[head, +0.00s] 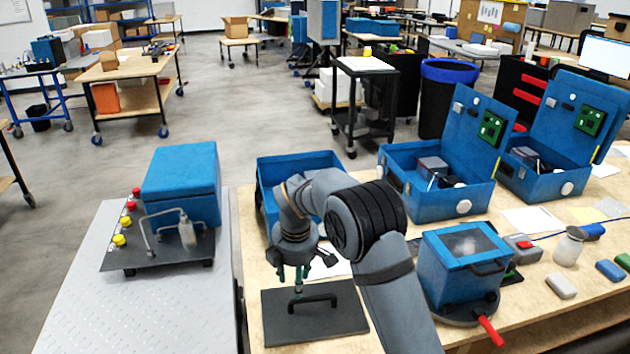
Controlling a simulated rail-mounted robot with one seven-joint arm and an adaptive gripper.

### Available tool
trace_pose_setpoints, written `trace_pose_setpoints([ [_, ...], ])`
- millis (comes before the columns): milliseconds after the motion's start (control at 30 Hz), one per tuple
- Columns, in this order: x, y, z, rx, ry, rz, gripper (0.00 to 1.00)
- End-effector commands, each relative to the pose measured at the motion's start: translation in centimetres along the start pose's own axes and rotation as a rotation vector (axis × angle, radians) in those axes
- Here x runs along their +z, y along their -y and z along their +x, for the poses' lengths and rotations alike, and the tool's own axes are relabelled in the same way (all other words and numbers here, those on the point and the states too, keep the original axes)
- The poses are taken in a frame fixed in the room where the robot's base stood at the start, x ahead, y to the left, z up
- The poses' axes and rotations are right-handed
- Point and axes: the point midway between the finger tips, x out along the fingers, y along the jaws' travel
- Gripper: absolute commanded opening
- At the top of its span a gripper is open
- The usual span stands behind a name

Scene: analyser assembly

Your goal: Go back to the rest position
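My gripper (293,276) points down over a dark flat plate (345,322) at the front left of the wooden table. Its greenish fingers are small here. I cannot tell whether they are open or shut, or whether anything is between them. A black bar handle (322,299) stands on the plate, just below and beside the fingertips. I cannot tell if they touch it. My arm reaches in from the lower right and bends down to the gripper.
A blue open box (262,182) stands behind my gripper, partly hidden by my arm. A blue lidded unit with a red lever (490,331) stands right of my arm. Two blue cases with raised lids (475,125) stand behind it. A blue-topped device (180,172) sits on the grey table left.

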Motion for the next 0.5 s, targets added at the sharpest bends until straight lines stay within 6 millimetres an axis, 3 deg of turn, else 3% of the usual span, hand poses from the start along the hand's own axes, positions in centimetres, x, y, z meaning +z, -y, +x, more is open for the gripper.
trace_pose_setpoints([
  [300, 0.1, 0.1, 6.1, -0.005, 0.001, 0.002, 0.42],
  [500, 0.0, 0.1, 9.0, -0.003, 0.0, 0.002, 0.42],
])
